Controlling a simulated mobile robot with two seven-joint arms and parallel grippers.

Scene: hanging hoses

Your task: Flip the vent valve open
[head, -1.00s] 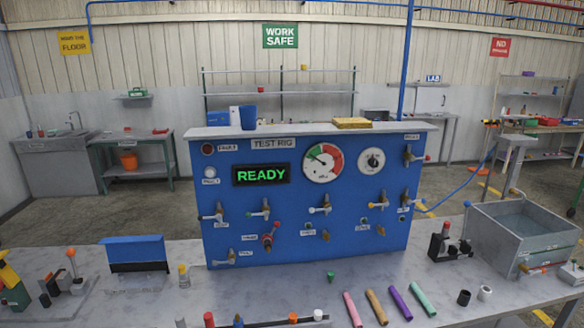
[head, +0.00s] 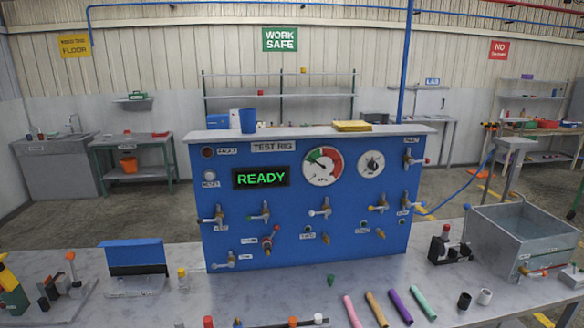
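The blue test rig panel (head: 300,225) stands upright on the bench, with several small valves and fittings on its front. A brass valve with a pale lever (head: 219,215) is at the middle left, and another pale-levered valve (head: 228,262) is at the lower left. A red-handled valve (head: 268,243) is between them and the panel's middle. More levered valves sit at centre (head: 321,209) and right (head: 380,206). The small labels are too blurred to tell surely which valve is the vent. Neither of my grippers is in the head view.
The display (head: 261,177) reads READY, beside a round gauge (head: 323,166). Coloured tubes (head: 400,306) lie in front. A grey tank (head: 522,240) is at right, a blue-backed stand (head: 134,256) at left.

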